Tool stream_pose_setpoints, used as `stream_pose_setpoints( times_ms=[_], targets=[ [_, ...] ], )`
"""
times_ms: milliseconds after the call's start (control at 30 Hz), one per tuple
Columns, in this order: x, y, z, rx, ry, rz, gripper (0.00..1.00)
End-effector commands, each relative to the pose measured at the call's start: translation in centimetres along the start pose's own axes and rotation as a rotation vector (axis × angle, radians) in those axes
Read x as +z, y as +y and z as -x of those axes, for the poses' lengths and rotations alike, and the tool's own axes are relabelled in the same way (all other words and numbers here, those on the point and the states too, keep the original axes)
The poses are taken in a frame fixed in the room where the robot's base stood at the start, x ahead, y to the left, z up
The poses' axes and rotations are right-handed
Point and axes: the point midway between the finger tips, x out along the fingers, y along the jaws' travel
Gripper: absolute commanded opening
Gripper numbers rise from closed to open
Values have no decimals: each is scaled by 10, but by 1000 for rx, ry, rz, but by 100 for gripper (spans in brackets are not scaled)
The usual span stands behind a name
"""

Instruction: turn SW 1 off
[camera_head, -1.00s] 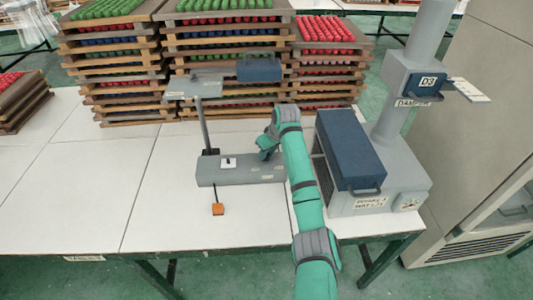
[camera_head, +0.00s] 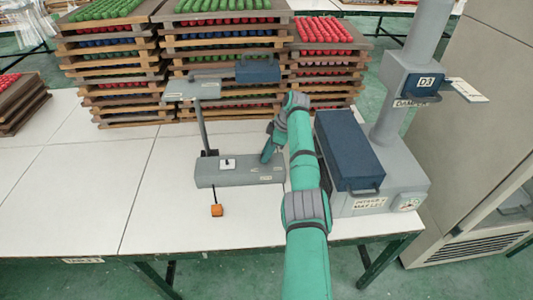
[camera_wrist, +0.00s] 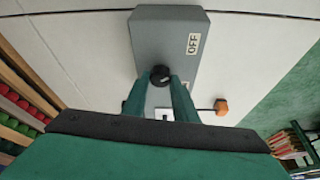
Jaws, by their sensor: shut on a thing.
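A long grey box (camera_head: 215,177) lies on the white table below a grey post. In the wrist view the grey box (camera_wrist: 165,38) carries a label reading OFF (camera_wrist: 193,43) and a round black knob (camera_wrist: 160,75). My gripper (camera_wrist: 160,85) has its two green fingers on either side of this knob and is shut on it. In the head view my gripper (camera_head: 266,157) reaches down to the right end of the box, and its fingers hide the knob. No SW 1 label is legible, and the knob's exact setting is unclear.
A white plate with a small dark part (camera_head: 228,163) sits on the box. A blue-topped machine (camera_head: 350,150) stands close right of my arm. Stacked trays (camera_head: 225,60) stand behind.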

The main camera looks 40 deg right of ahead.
Motion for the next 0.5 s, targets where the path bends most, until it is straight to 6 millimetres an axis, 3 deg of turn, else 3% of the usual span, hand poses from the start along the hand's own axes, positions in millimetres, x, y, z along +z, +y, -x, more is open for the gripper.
stream_pose_setpoints(
  times_ms=[500],
  targets=[
    [0,1,0,-57,-1,135,3]
  ],
)
